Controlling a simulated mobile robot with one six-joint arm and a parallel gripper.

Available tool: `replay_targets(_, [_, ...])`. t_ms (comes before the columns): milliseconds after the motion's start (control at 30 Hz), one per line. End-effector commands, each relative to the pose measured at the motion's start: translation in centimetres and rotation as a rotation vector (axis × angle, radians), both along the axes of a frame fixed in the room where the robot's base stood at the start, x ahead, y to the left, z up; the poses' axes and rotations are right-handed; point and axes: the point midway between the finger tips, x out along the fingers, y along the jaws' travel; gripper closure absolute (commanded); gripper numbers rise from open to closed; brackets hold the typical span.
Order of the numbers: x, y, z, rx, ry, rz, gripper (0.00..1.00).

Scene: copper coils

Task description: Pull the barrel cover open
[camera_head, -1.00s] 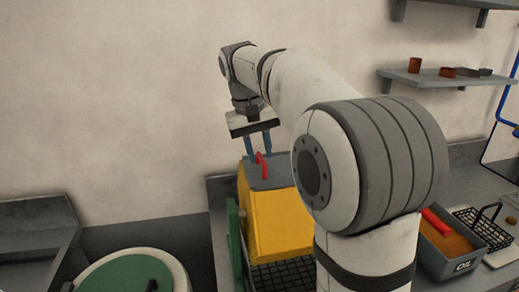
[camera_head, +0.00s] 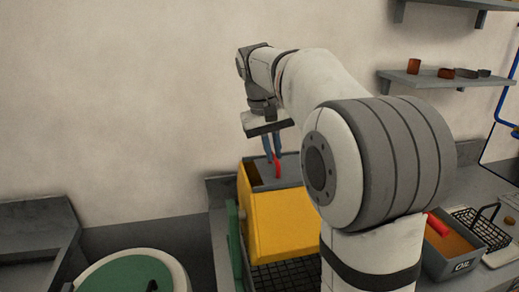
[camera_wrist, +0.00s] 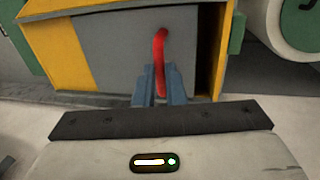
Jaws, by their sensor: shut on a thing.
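The barrel is a yellow box (camera_head: 275,225) with a grey sliding cover (camera_head: 291,173) on top. A red curved handle (camera_head: 277,168) stands on the cover. My gripper (camera_head: 273,157) points down with its blue fingers shut on the red handle. A dark gap shows at the left end of the box top, beside the cover. In the wrist view the grey cover (camera_wrist: 115,47) fills most of the box top, the fingers hold the red handle (camera_wrist: 160,50), and a dark opening shows at the right. The cover's right part is hidden behind my arm in the head view.
A green-topped round drum (camera_head: 125,273) stands at the lower left. An oil tray (camera_head: 448,245) and a wire basket (camera_head: 482,230) sit on the right counter. A wall shelf (camera_head: 435,82) holds small copper-coloured pieces. A dark grid (camera_head: 285,275) lies before the box.

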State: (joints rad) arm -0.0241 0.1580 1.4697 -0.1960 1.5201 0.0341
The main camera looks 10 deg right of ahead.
Motion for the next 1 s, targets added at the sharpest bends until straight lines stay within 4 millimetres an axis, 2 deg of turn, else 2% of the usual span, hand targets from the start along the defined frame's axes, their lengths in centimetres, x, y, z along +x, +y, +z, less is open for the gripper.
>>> replay_targets(33, [0.0,-1.7,0.2,-0.001,0.000,-0.008,1.00])
replay_targets(200, [0.0,-6.4,0.3,-0.001,-0.001,-0.008,1.00])
replay_targets(367, [0.0,-9.1,0.2,-0.001,-0.001,-0.004,1.00])
replay_targets(500, [0.0,-9.7,0.1,-0.001,-0.002,-0.001,1.00])
replay_targets(733, [0.0,-9.7,0.1,-0.001,-0.003,0.001,1.00])
replay_targets(767, [0.0,-9.7,0.1,-0.001,-0.003,0.001,0.89])
replay_targets(1000, [0.0,-9.6,0.1,-0.001,-0.002,0.000,0.69])
